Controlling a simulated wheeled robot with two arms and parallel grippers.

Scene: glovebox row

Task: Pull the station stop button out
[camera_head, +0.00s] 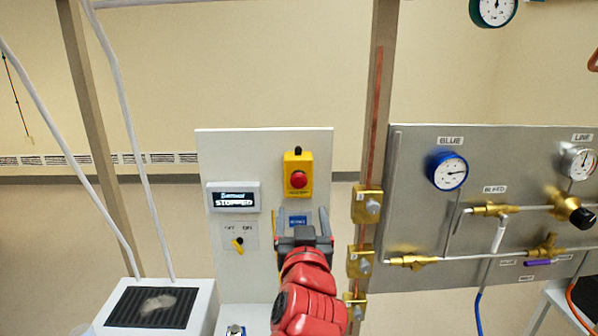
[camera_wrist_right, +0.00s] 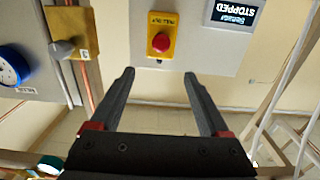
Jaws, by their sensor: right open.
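The station stop button is a red round knob (camera_head: 298,180) on a yellow box (camera_head: 298,162), mounted high on a white panel (camera_head: 215,155). The red knob also shows in the right wrist view (camera_wrist_right: 161,43), beyond the fingertips and roughly between them. My right gripper (camera_head: 303,217) is below the yellow box in the head view, open and empty, with its fingers apart. It also shows open in the right wrist view (camera_wrist_right: 159,75). A gap remains between the fingertips and the knob. A display (camera_head: 234,197) left of the button reads "STOPPED". My left gripper is not in view.
A yellow rotary switch (camera_head: 238,244) sits below the display. A brown post with brass blocks (camera_head: 367,204) stands just right of the panel. Further right is a metal panel (camera_head: 420,180) with a blue gauge (camera_head: 447,171) and valves. A white box with a dark top (camera_head: 205,305) is lower left.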

